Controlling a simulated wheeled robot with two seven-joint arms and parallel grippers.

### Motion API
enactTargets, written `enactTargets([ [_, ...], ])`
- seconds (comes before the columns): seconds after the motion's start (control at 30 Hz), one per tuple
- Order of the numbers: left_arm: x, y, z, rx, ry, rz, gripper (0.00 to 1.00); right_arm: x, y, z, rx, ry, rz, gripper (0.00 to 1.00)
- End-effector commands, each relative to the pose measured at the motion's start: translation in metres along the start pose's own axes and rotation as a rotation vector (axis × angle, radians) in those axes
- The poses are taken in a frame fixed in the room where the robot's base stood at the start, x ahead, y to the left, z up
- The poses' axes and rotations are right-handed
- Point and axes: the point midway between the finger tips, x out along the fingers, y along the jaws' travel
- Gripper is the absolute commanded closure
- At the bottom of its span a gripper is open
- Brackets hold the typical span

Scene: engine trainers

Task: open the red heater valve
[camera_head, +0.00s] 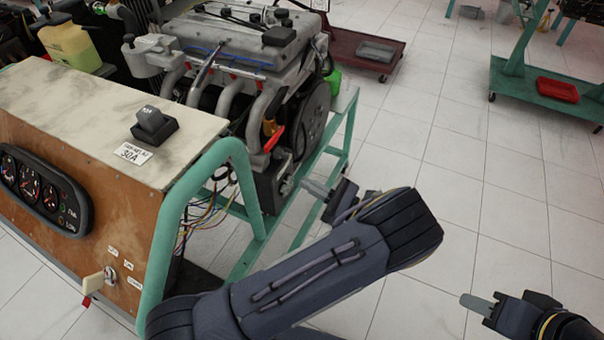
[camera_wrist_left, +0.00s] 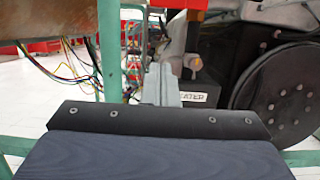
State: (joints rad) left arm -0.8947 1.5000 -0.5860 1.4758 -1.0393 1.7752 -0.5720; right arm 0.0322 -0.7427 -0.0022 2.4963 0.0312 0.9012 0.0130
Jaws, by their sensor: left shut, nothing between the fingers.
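The red heater valve handle (camera_head: 273,138) is on the near side of the engine, just below an orange part (camera_head: 270,126). In the left wrist view, a red piece (camera_wrist_left: 182,4) shows at the top edge, above a black box with a label reading "EATER" (camera_wrist_left: 196,97). My left gripper (camera_head: 308,187) is shut and empty, low in front of the engine stand, below and to the right of the valve and apart from it. Its grey fingers (camera_wrist_left: 162,84) point toward the labelled box. My right gripper (camera_head: 470,300) is over the floor at lower right; its jaw opening cannot be made out.
A wooden control box (camera_head: 75,120) with gauges stands at left, edged by a green tube frame (camera_head: 165,235). Loose wires (camera_head: 205,205) hang beside it. A large black pulley (camera_head: 313,120) is right of the valve.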

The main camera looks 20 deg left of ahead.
Motion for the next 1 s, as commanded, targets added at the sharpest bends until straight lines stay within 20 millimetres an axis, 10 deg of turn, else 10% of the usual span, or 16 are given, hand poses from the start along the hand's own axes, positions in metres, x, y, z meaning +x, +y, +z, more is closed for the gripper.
enactTargets([
  [0.4, 0.088, 0.001, 0.002, 0.001, 0.000, 0.004, 1.00, -0.015, -0.007, -0.007, 0.000, 0.000, 0.000, 0.64],
  [1.0, 0.093, 0.000, 0.039, 0.000, 0.001, 0.001, 1.00, -0.023, -0.011, -0.011, 0.000, 0.000, 0.000, 0.64],
])
